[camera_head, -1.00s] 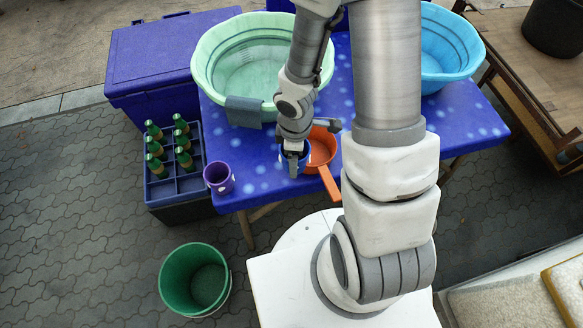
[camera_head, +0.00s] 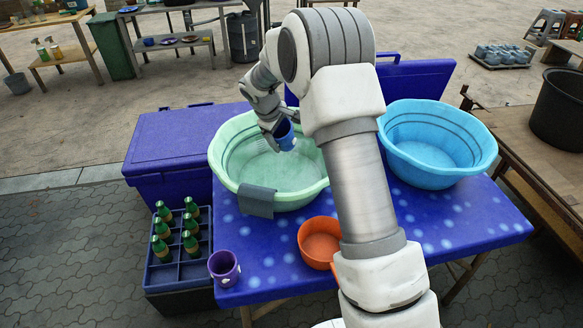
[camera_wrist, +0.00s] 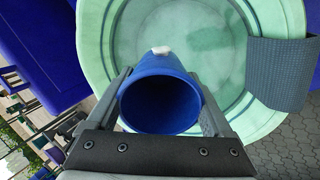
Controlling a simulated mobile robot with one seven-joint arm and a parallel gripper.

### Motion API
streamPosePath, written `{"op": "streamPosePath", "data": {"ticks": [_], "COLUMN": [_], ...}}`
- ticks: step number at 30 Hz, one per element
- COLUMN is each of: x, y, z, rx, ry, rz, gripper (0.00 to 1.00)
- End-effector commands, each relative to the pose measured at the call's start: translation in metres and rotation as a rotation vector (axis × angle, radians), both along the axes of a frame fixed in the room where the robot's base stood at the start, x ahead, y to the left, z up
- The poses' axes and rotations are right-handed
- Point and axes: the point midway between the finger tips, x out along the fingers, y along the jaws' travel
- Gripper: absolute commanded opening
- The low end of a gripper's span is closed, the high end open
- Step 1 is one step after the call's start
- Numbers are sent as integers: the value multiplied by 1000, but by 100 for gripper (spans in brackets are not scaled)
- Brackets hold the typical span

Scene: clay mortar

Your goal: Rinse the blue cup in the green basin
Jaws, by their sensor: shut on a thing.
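The blue cup (camera_head: 285,134) is held in my gripper (camera_head: 277,126) over the right part of the green basin (camera_head: 232,180). In the wrist view the blue cup (camera_wrist: 158,100) sits between both fingers of my gripper (camera_wrist: 160,105), its open mouth facing the camera. A small white patch shows on the cup's far end. The green basin (camera_wrist: 292,30) lies behind the cup, with pale greenish water or bottom inside. I cannot tell whether the cup touches the water. A grey cloth (camera_head: 257,200) hangs over the basin's front rim.
A blue basin (camera_head: 436,180) stands to the right on the spotted blue table (camera_head: 470,215). An orange pan (camera_head: 318,243) and a purple cup (camera_head: 223,268) stand near the front edge. A crate (camera_head: 170,275) of green bottles and a blue cooler (camera_head: 165,140) stand left.

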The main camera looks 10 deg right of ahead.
Motion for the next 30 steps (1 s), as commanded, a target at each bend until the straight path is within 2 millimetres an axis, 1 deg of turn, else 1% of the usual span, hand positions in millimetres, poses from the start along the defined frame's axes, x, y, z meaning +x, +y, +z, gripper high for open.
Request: {"op": "streamPosePath", "data": {"ticks": [1,4,7,11,14,30], "x": [13,30,40,43,43,43], "y": [-1,0,1,1,1,1], "z": [0,5,8,4,-5,-76], "rx": [-9,-25,-34,-39,-38,-37], "ry": [-13,-30,-42,-45,-44,-43], "rz": [35,94,127,143,143,140], "gripper": [30,30,30,30,30,30]}}
